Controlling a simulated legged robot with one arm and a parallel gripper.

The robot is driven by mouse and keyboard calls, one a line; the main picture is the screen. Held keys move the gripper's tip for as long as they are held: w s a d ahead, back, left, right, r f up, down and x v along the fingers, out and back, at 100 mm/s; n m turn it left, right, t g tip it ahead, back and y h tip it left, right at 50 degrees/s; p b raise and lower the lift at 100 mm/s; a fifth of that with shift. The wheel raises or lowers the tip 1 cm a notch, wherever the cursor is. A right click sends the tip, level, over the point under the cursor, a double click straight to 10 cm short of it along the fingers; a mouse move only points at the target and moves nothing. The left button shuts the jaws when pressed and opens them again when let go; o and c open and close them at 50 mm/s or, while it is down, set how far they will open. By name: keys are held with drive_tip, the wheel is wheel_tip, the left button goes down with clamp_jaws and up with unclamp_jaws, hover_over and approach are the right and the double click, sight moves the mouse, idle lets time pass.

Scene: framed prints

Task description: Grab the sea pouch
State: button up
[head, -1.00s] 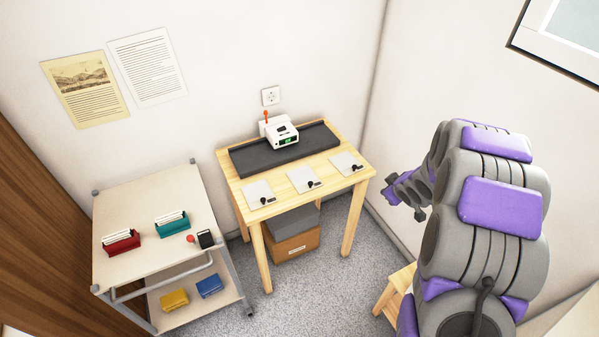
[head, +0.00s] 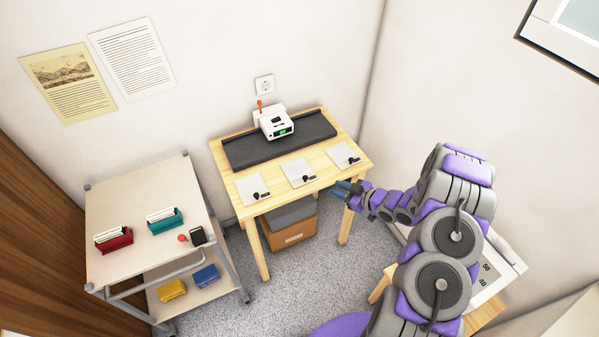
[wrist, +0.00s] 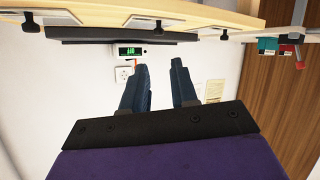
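No pouch carries a readable "sea" label. A teal pouch (head: 167,221) with white papers stands on the cart's top, right of a red pouch (head: 113,239) with papers. A blue pouch (head: 205,277) and a yellow pouch (head: 172,290) lie on the lower shelf. My gripper (head: 340,188) is by the right front edge of the wooden table, well to the right of the cart. In the wrist view its fingers (wrist: 160,68) are apart with nothing between them. The teal pouch (wrist: 267,45) and red pouch (wrist: 291,42) show small at upper right there.
The wooden table (head: 325,173) holds a dark mat, a white device (head: 274,122) and several pale sheets with black clips. A cardboard box (head: 290,236) sits beneath it. The cart (head: 135,190) has a front handle. Grey floor (head: 270,290) is clear between.

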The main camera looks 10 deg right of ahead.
drive_tip(key=b, duration=0.2)
approach(307, 178)
drive_tip(key=x, duration=0.4)
drive_tip(key=shift+b+x, duration=0.75)
drive_tip(key=shift+x, duration=2.05)
drive_tip(key=shift+c, duration=0.2)
drive_tip(key=shift+d, duration=0.1)
clamp_jaws()
